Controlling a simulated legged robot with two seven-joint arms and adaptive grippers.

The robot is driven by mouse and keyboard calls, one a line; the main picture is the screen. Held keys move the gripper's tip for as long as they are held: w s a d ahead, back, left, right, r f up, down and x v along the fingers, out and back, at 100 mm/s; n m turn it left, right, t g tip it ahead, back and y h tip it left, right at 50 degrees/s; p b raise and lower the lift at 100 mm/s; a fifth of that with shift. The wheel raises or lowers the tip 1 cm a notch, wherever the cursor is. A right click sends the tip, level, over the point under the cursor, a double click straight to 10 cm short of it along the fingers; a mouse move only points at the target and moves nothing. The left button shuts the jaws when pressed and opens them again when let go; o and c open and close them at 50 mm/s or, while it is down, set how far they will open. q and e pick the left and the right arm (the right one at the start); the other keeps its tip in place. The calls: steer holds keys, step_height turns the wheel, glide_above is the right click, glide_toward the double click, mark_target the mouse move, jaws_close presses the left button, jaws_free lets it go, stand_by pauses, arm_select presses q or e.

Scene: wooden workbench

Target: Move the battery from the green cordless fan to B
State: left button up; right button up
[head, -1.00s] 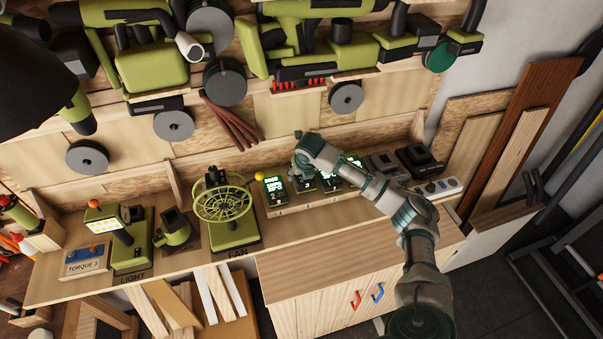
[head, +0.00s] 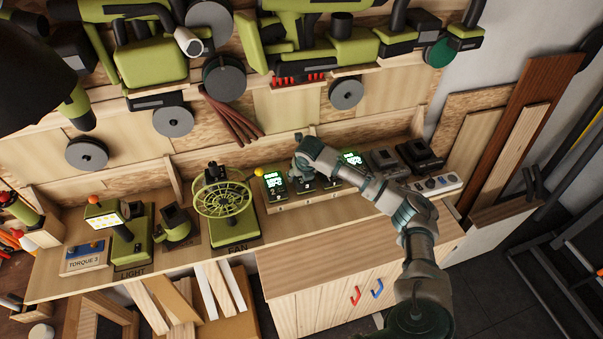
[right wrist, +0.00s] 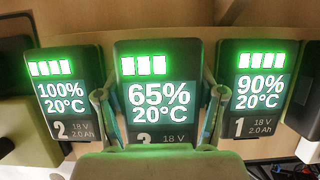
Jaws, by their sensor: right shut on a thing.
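The green cordless fan (head: 222,200) stands on the bench shelf above a FAN label. Any battery in its base cannot be made out. My right gripper (head: 303,178) is over the row of lit batteries right of the fan. In the right wrist view its fingers (right wrist: 158,110) are shut on the sides of battery 3 (right wrist: 155,92), which reads 65%. Battery 2 (right wrist: 66,90), reading 100%, is at its left and battery 1 (right wrist: 259,88), reading 90%, at its right. In the head view my gripper and arm partly hide the row. I cannot read a B mark. My left gripper is not in view.
A lit work light (head: 118,238) and a torque station (head: 84,258) stand left of the fan. Dark chargers (head: 420,157) and a power strip (head: 437,186) are at the row's right end. Green tools hang above. A yellow knob (head: 258,172) sits near the batteries.

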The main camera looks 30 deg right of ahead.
steer(key=shift+f, duration=0.2)
steer(key=o, duration=1.7)
steer(key=shift+o, duration=0.6)
steer(key=v, duration=1.2)
